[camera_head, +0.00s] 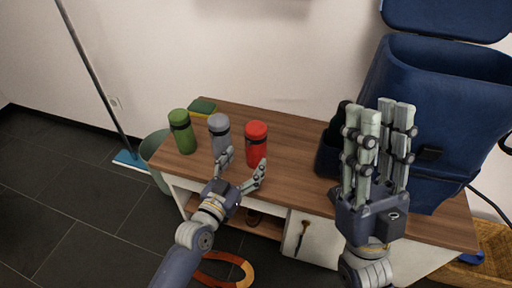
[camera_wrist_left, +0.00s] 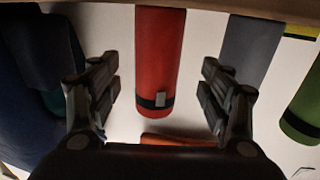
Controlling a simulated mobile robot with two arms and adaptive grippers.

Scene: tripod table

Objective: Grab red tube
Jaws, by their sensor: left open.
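The red tube (camera_head: 256,143) stands upright on the wooden table top (camera_head: 290,138), right of a grey tube (camera_head: 219,133) and a green tube (camera_head: 181,131). My left gripper (camera_head: 245,164) is open just in front of the red tube, with its fingers spread. In the left wrist view the red tube (camera_wrist_left: 159,60) shows between the two sides of my left gripper (camera_wrist_left: 160,88), with no visible contact. A black band crosses the tube. My right gripper (camera_head: 382,120) is raised over the table's right part, fingers extended and empty.
A green and yellow sponge (camera_head: 202,107) lies at the table's back left. A large blue container (camera_head: 435,95) stands on the right, with a dark object (camera_head: 328,157) beside it. A bucket (camera_head: 157,158) and a mop (camera_head: 95,75) stand on the floor at left.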

